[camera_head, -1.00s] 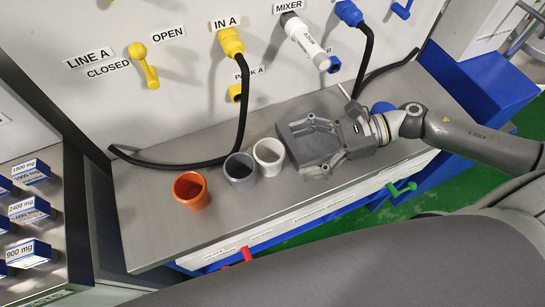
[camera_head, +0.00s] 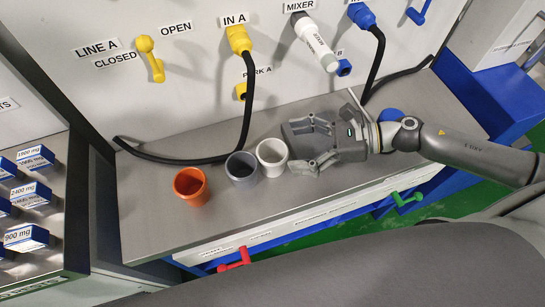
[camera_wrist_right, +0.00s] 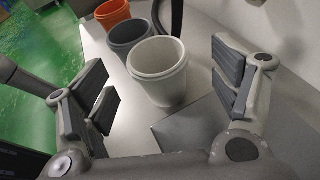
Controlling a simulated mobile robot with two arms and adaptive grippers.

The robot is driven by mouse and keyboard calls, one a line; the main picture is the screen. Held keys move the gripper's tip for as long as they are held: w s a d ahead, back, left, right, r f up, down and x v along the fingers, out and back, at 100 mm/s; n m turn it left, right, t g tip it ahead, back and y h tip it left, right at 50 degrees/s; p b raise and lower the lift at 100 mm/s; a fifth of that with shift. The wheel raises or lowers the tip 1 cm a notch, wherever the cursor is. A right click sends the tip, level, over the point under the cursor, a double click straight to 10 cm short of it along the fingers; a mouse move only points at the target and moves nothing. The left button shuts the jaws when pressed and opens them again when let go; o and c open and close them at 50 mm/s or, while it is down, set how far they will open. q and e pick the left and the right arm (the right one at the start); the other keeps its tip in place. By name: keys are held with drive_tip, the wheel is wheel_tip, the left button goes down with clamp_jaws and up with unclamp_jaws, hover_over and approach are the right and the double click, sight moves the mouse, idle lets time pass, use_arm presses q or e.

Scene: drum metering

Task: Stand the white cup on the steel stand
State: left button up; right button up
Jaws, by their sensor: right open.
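The white cup (camera_head: 271,155) stands upright on the steel bench, right of the grey cup (camera_head: 241,168). My right gripper (camera_head: 290,148) is open and empty, its fingers pointing left at the white cup from close by. In the right wrist view the white cup (camera_wrist_right: 158,75) shows between the two open fingers (camera_wrist_right: 160,75), with a gap to each. A flat grey plate, apparently the steel stand (camera_wrist_right: 200,130), lies on the bench just on the gripper's side of the cup. In the head view my right gripper mostly hides it. My left gripper is not in view.
An orange cup (camera_head: 190,186) stands left of the grey cup. A black cable (camera_head: 190,160) runs along the back of the bench (camera_head: 150,215). The back panel carries yellow and blue plugs. Bare bench lies in front of the cups.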

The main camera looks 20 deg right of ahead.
sight(260, 152)
drive_tip(key=shift+w+a+f, duration=0.1)
drive_tip(key=shift+w+a, duration=0.05)
drive_tip(key=shift+a, duration=0.2)
drive_tip(key=shift+s+p+x, duration=0.2)
drive_tip(key=shift+p+x, duration=0.95)
drive_tip(key=shift+x, duration=1.05)
drive_tip(key=shift+w+a+f, duration=0.1)
drive_tip(key=shift+a+f, duration=0.15)
drive_tip(key=shift+a, duration=0.2)
drive_tip(key=shift+r, duration=0.1)
drive_tip(key=c, duration=1.2)
